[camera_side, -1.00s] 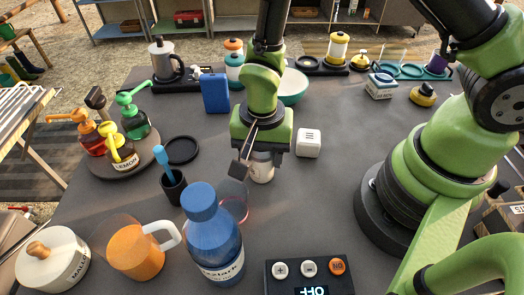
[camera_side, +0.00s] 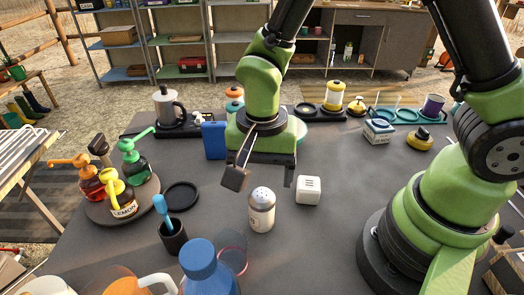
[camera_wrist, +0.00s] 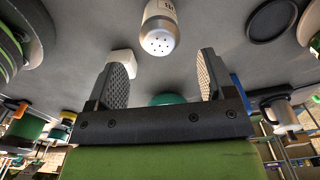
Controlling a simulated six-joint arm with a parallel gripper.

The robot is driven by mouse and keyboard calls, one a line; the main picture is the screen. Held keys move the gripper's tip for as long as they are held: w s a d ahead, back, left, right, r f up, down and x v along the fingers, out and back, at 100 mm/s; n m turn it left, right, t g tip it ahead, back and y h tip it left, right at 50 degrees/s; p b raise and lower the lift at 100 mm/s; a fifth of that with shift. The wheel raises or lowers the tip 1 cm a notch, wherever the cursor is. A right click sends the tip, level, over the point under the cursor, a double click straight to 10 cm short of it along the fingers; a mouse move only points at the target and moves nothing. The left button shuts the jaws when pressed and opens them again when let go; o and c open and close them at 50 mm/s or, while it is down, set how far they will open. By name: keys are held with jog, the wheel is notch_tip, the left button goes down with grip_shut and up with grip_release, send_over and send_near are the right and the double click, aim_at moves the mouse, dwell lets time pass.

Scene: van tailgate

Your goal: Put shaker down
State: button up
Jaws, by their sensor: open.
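The shaker (camera_side: 261,209) is a pale cylinder with a grey perforated metal cap. It stands upright on the dark grey tabletop in the side view. In the wrist view the shaker (camera_wrist: 159,28) shows just beyond the fingertips, clear of both. My gripper (camera_side: 262,178) is open and empty, above and behind the shaker in the side view. The gripper also shows in the wrist view (camera_wrist: 160,75), with its two textured pads wide apart and nothing between them.
A white cube-shaped block (camera_side: 308,190) stands close to the shaker's right. A dark cup with a blue brush (camera_side: 172,235) and a black round coaster (camera_side: 181,195) are to its left. A blue bottle (camera_side: 203,272) stands in front. The tabletop to the right is mostly clear.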

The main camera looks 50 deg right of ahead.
notch_tip(320, 180, up, 4)
jog(key=shift+r, duration=0.15)
jog(key=s+d+r+n+t+y, duration=0.1)
jog(key=s+d+r+n+t, duration=0.2)
jog(key=r, duration=0.4)
jog(key=s+d+r+n+t+y, duration=0.1)
jog(key=s+d+r+n+t, duration=0.2)
jog(key=s+r, duration=0.4)
jog(key=shift+s+d+r+n+t, duration=0.25)
jog(key=shift+d+r+n+t, duration=0.15)
jog(key=shift+d+r+t, duration=0.4)
